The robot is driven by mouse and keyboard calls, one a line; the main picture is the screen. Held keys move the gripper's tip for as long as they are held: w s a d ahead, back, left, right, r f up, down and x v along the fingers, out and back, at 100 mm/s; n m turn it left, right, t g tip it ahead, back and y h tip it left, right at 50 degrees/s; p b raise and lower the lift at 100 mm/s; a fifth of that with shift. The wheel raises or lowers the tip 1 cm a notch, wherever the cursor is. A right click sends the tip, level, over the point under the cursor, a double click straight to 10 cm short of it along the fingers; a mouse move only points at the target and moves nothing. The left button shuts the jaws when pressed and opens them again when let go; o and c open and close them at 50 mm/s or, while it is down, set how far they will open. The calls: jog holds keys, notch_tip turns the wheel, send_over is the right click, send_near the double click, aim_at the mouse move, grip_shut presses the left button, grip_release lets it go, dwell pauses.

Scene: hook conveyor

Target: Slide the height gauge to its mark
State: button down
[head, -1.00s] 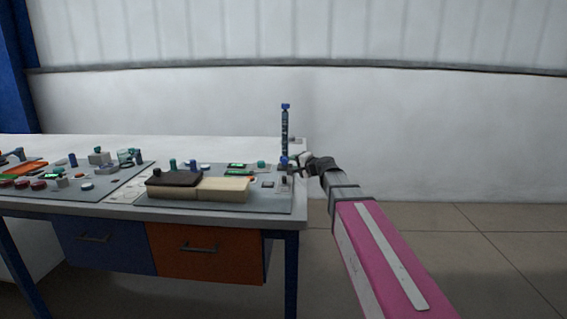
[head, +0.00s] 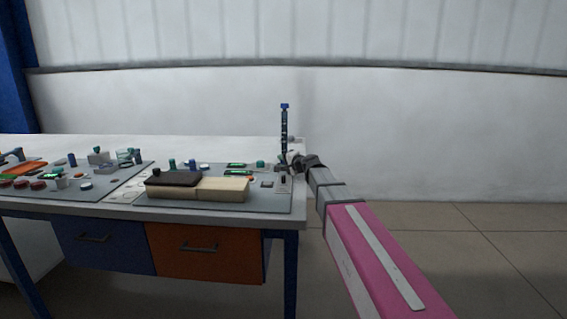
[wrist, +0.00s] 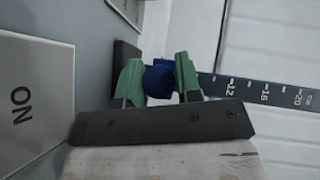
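The height gauge (head: 284,123) is an upright dark blue bar with a blue cap at the back right of the table. In the wrist view its scale (wrist: 268,91) runs sideways, with marks 12, 16 and 20 readable. My gripper (head: 289,162) is at the gauge's lower part and hides its blue slider in the head view. In the wrist view the green fingertips of my gripper (wrist: 160,80) sit on both sides of the blue slider knob (wrist: 158,80) and appear to touch it. The pointer and target mark cannot be made out.
A grey panel (head: 215,208) carries a dark and cream block (head: 222,189), knobs and lit displays left of the gauge. Free floor (head: 440,245) lies right of the table.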

jog(key=shift+r, duration=2)
jog(key=c, duration=1.1)
grip_release()
jog(key=shift+d, duration=0.1)
jog(key=v, duration=1)
jog(key=shift+s+d, duration=0.2)
jog(key=shift+s, duration=0.15)
jog(key=shift+r, duration=0.1)
